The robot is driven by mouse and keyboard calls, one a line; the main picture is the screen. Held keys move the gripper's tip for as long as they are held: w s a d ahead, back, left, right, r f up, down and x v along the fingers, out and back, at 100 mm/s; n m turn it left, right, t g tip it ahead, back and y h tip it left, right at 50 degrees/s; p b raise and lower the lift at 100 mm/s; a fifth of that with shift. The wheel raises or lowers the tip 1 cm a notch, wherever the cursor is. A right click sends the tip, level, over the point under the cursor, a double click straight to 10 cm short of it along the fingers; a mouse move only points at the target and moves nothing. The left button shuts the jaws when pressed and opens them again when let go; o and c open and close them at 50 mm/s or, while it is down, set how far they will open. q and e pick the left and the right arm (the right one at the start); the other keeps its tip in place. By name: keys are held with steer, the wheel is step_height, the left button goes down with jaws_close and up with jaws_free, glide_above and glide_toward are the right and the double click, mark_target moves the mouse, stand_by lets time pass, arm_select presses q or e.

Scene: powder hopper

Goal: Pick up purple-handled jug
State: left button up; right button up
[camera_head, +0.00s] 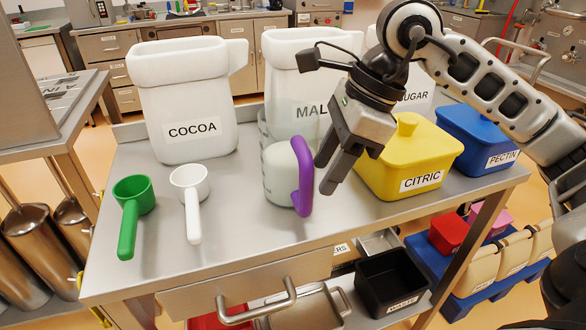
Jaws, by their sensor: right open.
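The jug (279,174) stands upright on the steel table, clear-walled with white contents. Its purple handle (305,176) faces right, toward my right gripper. My right gripper (324,176) is open, its fingers pointing down just right of the handle. The fingers look close to the handle, but I cannot tell whether they touch it. Nothing shows between the fingers. My left gripper is not in view.
White tubs labelled COCOA (190,100) and MAL (300,85) stand behind the jug. A yellow CITRIC box (408,158) and a blue PECTIN box (481,138) stand right. A green scoop (133,198) and a white scoop (190,190) lie left. The table's front is clear.

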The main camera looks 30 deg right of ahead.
mark_target(312, 188)
steer(key=x, duration=0.5)
steer(key=shift+w+a+r, duration=0.1)
steer(key=shift+a+r, duration=0.05)
steer(key=shift+a, duration=0.1)
jaws_close()
steer(key=shift+r, duration=0.1)
steer(key=shift+w+r, duration=0.1)
steer(key=shift+r, duration=0.05)
